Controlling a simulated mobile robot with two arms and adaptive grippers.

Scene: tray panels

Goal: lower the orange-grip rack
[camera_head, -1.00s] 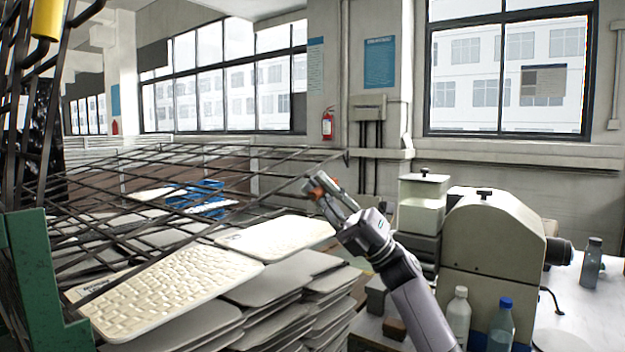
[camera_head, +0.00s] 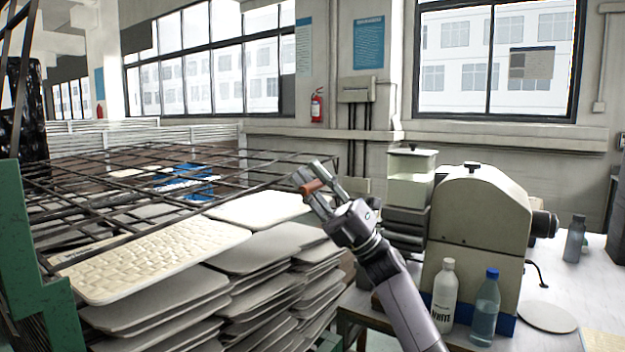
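The black wire rack (camera_head: 118,200) stretches across the left half of the head view, sloping low over the stacked trays. Its orange grip (camera_head: 313,187) is at its near right side, between the fingers of my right gripper. My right gripper (camera_head: 312,178) comes up from the lower right and is shut on the orange grip. The fingers partly hide the grip and the rack bar beside it. My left gripper is not in view.
Woven cream panels (camera_head: 160,255) lie on several stacks of grey trays (camera_head: 265,295) below the rack. A green post (camera_head: 22,240) stands at the left. A beige machine (camera_head: 475,240), a white bottle (camera_head: 444,297) and a blue-capped bottle (camera_head: 485,308) stand on the right-hand table.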

